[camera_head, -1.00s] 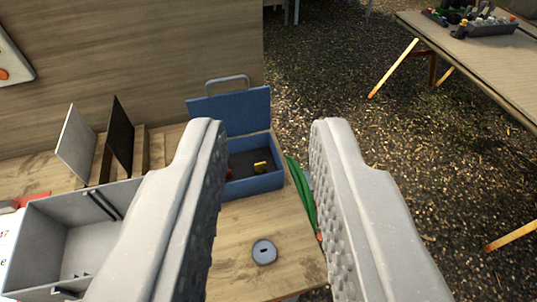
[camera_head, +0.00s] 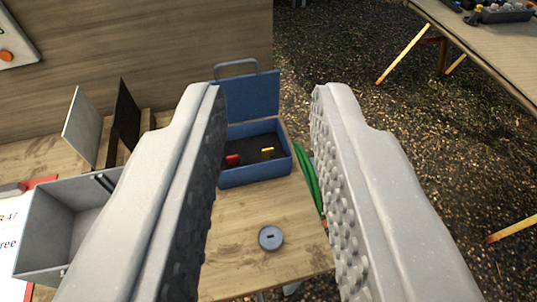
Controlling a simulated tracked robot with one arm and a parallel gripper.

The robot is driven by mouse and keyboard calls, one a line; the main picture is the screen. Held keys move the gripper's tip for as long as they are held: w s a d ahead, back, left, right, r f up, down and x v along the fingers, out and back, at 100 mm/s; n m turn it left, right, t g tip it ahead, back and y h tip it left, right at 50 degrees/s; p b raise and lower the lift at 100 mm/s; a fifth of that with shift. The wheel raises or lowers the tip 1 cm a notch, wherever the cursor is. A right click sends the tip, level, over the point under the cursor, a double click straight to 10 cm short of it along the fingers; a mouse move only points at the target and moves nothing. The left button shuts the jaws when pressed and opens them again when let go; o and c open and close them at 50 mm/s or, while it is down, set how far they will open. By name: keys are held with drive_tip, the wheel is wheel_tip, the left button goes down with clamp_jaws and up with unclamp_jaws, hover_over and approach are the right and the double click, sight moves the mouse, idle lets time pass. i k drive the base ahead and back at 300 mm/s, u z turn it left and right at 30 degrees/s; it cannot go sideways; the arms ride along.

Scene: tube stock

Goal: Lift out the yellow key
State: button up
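The yellow key (camera_head: 267,152) is a small yellow piece inside the blue box (camera_head: 256,175), toward its right side. A red piece (camera_head: 233,160) stands to its left in the same box. The box sits on the wooden table with its lid (camera_head: 250,98) raised at the back. My gripper (camera_head: 268,95) is open and empty in the foreground. The box shows in the gap between the two fingers, farther off. The left finger covers the box's left edge.
A round grey disc with a slot (camera_head: 271,238) lies in front of the box. A green item (camera_head: 308,176) lies right of the box, partly behind the right finger. A grey open box (camera_head: 45,222) stands at left. A second table (camera_head: 490,45) is at upper right.

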sight(267, 153)
drive_tip(key=u, duration=2.55)
drive_tip(key=k, duration=1.05)
drive_tip(key=z, duration=1.5)
drive_tip(key=i, duration=1)
drive_tip(key=z, duration=0.05)
